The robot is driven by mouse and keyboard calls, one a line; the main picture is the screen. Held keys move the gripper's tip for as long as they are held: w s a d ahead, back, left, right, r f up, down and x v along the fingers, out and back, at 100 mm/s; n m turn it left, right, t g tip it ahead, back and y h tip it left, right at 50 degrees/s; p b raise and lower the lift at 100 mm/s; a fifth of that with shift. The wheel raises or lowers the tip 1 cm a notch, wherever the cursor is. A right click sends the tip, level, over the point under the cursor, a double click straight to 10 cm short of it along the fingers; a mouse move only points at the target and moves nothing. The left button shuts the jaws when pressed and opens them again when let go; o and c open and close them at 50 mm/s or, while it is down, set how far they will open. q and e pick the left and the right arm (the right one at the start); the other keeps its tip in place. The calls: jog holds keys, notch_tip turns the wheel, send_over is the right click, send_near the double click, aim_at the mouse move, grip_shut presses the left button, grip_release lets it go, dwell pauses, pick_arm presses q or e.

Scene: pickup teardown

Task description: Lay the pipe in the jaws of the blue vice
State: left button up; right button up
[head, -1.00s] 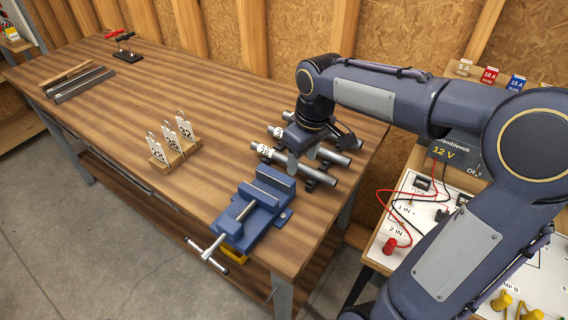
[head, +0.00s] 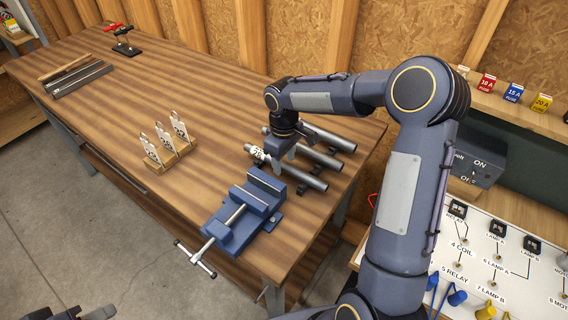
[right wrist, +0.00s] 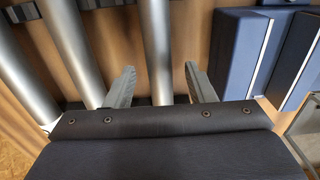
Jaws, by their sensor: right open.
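Three grey pipes lie side by side on dark rests at the right end of the bench. The pipe nearest the vice (head: 306,178) has a white number tag at its left end. It also shows in the right wrist view (right wrist: 156,45). The blue vice (head: 240,212) stands in front of the pipes, with a gap between its jaws. It shows partly at the right of the wrist view (right wrist: 240,50). My right gripper (right wrist: 160,72) is open, with one finger on each side of the pipe nearest the vice.
A wooden stand (head: 168,153) with numbered tags is left of the pipes. Metal bars (head: 75,78) and a red-handled tool (head: 122,40) lie farther along the bench (head: 150,95). A wired panel (head: 495,245) is at right. The bench middle is clear.

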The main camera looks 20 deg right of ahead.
jog(key=shift+f, duration=0.3)
jog(key=shift+r, duration=0.1)
grip_shut()
